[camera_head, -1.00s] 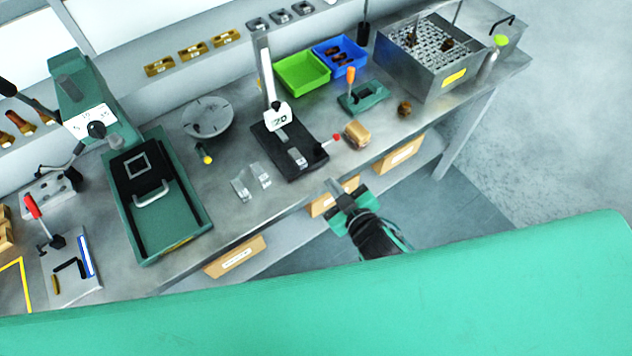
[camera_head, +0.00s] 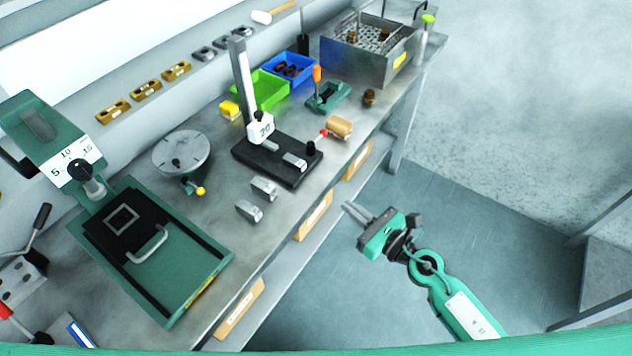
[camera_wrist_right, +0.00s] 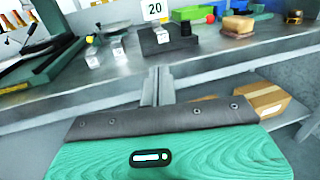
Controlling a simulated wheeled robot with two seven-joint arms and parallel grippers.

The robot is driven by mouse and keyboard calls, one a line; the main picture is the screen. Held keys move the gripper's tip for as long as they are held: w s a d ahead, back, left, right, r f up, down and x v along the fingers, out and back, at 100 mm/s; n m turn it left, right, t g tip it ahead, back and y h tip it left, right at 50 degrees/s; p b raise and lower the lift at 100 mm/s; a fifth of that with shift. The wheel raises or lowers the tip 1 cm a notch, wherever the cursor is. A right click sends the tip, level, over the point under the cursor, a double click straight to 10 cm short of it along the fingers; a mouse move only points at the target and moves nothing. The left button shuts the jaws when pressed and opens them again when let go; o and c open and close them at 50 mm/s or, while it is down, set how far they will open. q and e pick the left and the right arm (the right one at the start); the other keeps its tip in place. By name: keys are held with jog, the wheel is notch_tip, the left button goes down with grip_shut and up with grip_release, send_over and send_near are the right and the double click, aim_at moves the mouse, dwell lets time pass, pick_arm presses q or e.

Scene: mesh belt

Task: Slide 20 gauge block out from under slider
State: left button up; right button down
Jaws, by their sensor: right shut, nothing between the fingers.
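The height gauge stands on the bench with a black base (camera_head: 262,160), a tall silver column (camera_head: 243,80) and a white slider (camera_head: 260,128) marked 20. A small silver block (camera_head: 294,160) lies on the base, toward the front; I cannot tell whether it is under the slider. The block (camera_wrist_right: 163,37) and the 20 slider (camera_wrist_right: 154,10) also show in the right wrist view. My right gripper (camera_head: 350,208) is shut and empty, in front of the bench edge and apart from the gauge. Its fingers (camera_wrist_right: 157,88) point toward the bench. My left gripper is not in view.
Two loose silver blocks (camera_head: 264,187) (camera_head: 249,210) stand on the bench left of the base. A green press (camera_head: 160,250) stands left. Floor before the bench is clear.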

aim_at(302, 169)
jog(key=p+x, duration=0.2)
jog(key=x, duration=1)
jog(key=shift+w+a+r+p, duration=0.1)
jog(key=shift+a+p, duration=0.05)
jog(key=shift+p, duration=0.2)
jog(key=shift+w+a, duration=0.35)
jog(key=shift+w, duration=0.05)
jog(key=shift+x, duration=0.85)
jog(key=shift+d, duration=0.1)
